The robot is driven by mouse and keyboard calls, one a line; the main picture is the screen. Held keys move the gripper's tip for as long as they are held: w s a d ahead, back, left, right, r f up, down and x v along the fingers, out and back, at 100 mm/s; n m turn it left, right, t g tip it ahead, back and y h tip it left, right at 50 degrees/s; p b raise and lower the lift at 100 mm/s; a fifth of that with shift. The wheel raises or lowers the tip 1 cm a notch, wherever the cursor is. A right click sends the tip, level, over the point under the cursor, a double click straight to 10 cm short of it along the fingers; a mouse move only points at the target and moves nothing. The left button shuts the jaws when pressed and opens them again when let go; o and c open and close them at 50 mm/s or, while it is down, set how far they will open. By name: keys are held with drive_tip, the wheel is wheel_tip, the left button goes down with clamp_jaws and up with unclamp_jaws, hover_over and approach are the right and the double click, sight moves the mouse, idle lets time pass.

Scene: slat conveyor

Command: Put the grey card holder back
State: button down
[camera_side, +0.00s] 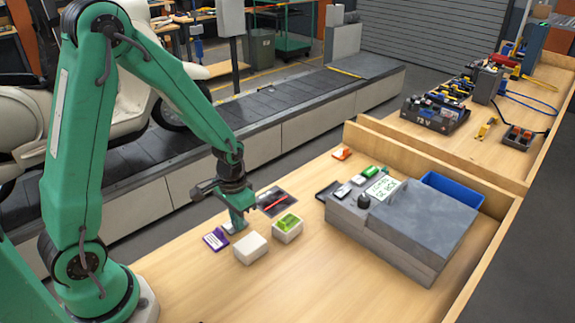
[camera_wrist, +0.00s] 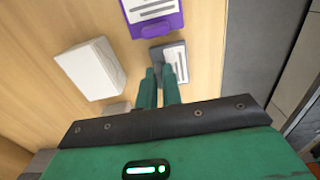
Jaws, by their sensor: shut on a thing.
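The grey card holder (camera_wrist: 174,62) carries a white printed card and shows at my fingertips in the wrist view. My gripper (camera_wrist: 158,78) is shut on it, with the two green fingers at its near left edge. In the side view my gripper (camera_side: 238,222) is low over the wooden bench, and its fingers largely hide the grey holder. A purple card holder (camera_side: 216,239) with a white card lies just left of the gripper; it also shows at the top of the wrist view (camera_wrist: 153,14).
A white box (camera_side: 251,248) stands close in front of the gripper. A second white box (camera_side: 287,232) with a green item on top is to the right. A dark mat (camera_side: 277,202) with a red stick lies behind. A grey machine (camera_side: 420,225) fills the bench's right side.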

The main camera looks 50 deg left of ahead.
drive_tip(key=shift+f, duration=0.2)
drive_tip(key=c, duration=1.6)
unclamp_jaws()
drive_tip(key=shift+o, duration=0.2)
drive_tip(key=shift+r, duration=0.1)
wheel_tip(320, 180, up, 12)
drive_tip(key=shift+r, duration=0.1)
drive_tip(key=s+d+r+t, duration=0.3)
drive_tip(key=s+r+t, duration=0.2)
drive_tip(key=s+r, duration=0.6)
drive_tip(key=shift+d+r+t, duration=0.2)
drive_tip(key=shift+t, duration=0.1)
